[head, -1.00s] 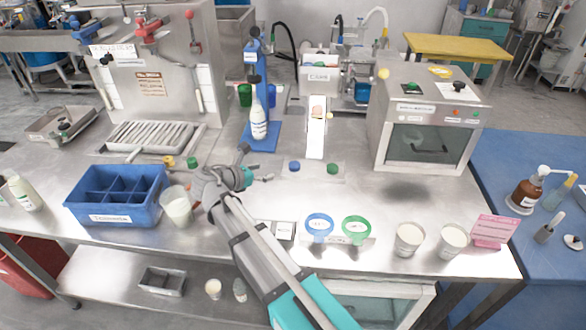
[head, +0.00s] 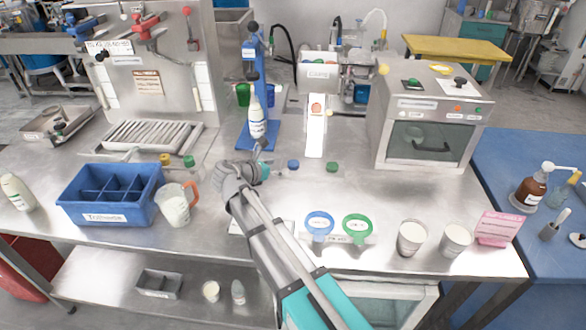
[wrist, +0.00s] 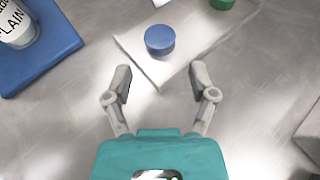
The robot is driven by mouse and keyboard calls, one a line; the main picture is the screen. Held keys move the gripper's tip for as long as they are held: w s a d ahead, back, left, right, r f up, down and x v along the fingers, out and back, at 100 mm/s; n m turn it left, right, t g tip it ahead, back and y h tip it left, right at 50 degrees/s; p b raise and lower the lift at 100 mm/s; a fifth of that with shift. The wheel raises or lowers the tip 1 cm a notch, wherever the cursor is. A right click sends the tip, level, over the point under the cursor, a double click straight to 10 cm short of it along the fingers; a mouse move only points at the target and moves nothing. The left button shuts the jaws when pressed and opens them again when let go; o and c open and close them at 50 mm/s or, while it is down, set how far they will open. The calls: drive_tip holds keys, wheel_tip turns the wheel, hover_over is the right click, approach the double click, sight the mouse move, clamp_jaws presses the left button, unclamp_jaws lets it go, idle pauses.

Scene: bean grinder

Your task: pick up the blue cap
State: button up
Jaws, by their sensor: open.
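The blue cap (head: 293,165) sits on a pale flat plate on the steel table, with the green cap (head: 332,167) to its right. In the wrist view the blue cap (wrist: 160,39) lies on the corner of the plate (wrist: 195,52), ahead of and roughly centred between the fingers. My gripper (wrist: 160,80) is open and empty, with its fingertips short of the cap. In the head view my gripper (head: 273,168) is just left of the blue cap, its fingers partly hidden by the arm. The green cap (wrist: 222,3) shows at the wrist view's top edge.
A white bottle (head: 257,122) stands on a blue stand (head: 262,142) behind my gripper. A blue divided bin (head: 77,209) and a jug (head: 174,207) are to the left. Blue and green rings (head: 357,240) stand in front. A boxy machine (head: 380,122) stands right.

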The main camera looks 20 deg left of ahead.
sight(292, 164)
drive_tip(key=shift+w+d+f, duration=0.2)
drive_tip(key=shift+w+d, duration=0.05)
drive_tip(key=shift+w, duration=0.25)
drive_tip(key=shift+w+f, duration=0.1)
drive_tip(key=b+x, duration=0.2)
drive_tip(key=x, duration=0.2)
drive_tip(key=shift+f, duration=0.15)
drive_tip(key=shift+w+d+f, duration=0.1)
drive_tip(key=shift+w+d, duration=0.05)
drive_tip(key=shift+w, duration=0.2)
drive_tip(key=c, duration=0.5)
